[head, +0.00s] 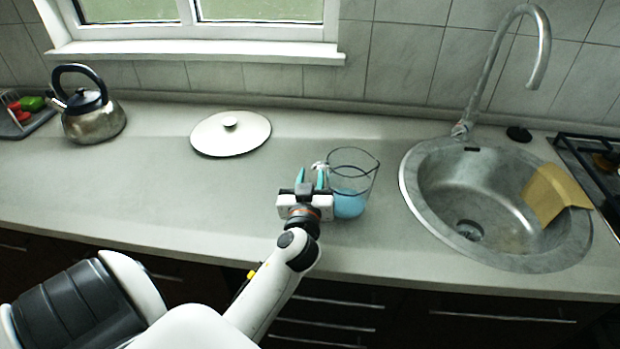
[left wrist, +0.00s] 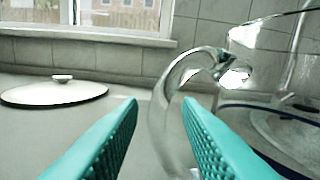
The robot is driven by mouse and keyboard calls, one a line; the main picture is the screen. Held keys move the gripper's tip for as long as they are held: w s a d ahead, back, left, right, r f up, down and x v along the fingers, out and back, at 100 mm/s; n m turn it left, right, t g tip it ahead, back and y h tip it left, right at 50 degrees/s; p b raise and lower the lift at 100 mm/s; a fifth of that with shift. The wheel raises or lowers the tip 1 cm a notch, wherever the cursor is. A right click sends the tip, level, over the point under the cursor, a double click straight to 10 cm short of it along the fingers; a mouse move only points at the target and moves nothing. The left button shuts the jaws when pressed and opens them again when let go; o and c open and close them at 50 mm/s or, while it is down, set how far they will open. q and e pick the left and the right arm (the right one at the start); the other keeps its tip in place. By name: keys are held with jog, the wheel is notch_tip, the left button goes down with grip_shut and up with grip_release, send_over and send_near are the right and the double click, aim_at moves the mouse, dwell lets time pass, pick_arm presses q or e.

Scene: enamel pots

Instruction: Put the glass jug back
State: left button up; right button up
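The glass jug (head: 350,203) stands upright on the worktop, just left of the sink, with blue liquid in its lower part. Its clear handle is on its left side, facing my left gripper (head: 311,176). The left gripper is open, its two teal fingers pointing away toward the back wall. In the left wrist view, the curved jug handle (left wrist: 160,112) shows in the gap between the fingertips, partly behind the right finger; I cannot tell whether it touches. My right gripper is not in view.
A white lid (head: 225,140) lies on the worktop (head: 130,190) behind and left of the gripper. A kettle (head: 95,120) stands at the far left by a tray of vegetables (head: 30,104). The sink (head: 480,185) with a yellow cloth (head: 552,195) is close on the jug's right.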

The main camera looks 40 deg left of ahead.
pick_arm(q)
jog(key=shift+s+d+r, duration=0.1)
jog(key=b+v, duration=0.3)
jog(key=v, duration=0.7)
jog(key=shift+s+d+b, duration=0.2)
jog(key=shift+s+b, duration=0.05)
jog(key=shift+b, duration=0.1)
jog(key=shift+s+d, duration=0.3)
jog(key=shift+s, duration=0.2)
jog(key=shift+r, duration=0.1)
